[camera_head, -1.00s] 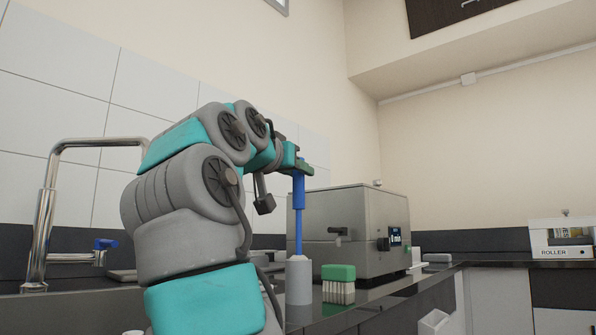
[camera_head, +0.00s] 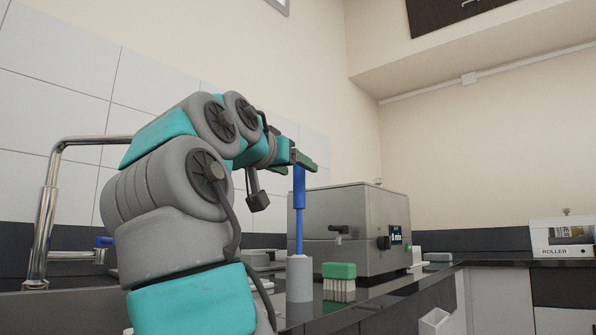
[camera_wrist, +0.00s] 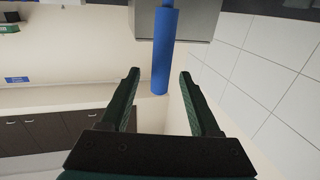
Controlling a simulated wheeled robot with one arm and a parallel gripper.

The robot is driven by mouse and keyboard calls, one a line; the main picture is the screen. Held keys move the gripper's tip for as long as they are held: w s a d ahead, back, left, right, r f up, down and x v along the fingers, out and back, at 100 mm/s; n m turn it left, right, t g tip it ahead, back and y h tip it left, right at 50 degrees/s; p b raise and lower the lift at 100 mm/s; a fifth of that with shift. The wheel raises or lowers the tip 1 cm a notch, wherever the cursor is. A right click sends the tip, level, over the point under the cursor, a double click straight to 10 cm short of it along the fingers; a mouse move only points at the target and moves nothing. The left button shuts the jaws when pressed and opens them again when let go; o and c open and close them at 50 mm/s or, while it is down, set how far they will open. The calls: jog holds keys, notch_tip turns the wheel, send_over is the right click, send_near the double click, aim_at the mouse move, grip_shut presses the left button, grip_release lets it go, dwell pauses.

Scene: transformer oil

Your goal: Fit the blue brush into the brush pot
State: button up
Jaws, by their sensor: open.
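The blue brush (camera_head: 299,203) stands upright in the grey brush pot (camera_head: 299,278) on the dark counter. Its thin lower shaft goes into the pot's top; its lower end is hidden inside. My gripper (camera_head: 308,162) is just above the top of the brush's thick handle. In the wrist view, my gripper (camera_wrist: 158,85) is open. The blue brush handle (camera_wrist: 164,55) shows between and beyond the two fingers, with gaps on both sides. The fingers do not touch it there.
A green-topped brush (camera_head: 339,283) stands right of the pot. A grey metal box with a display (camera_head: 350,232) stands behind them. A sink faucet (camera_head: 47,225) is at the left. A box labelled ROLLER (camera_head: 562,237) is at the far right.

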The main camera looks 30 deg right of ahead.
jog(key=v, duration=0.5)
jog(key=shift+s+a, duration=0.1)
jog(key=shift+a, duration=0.15)
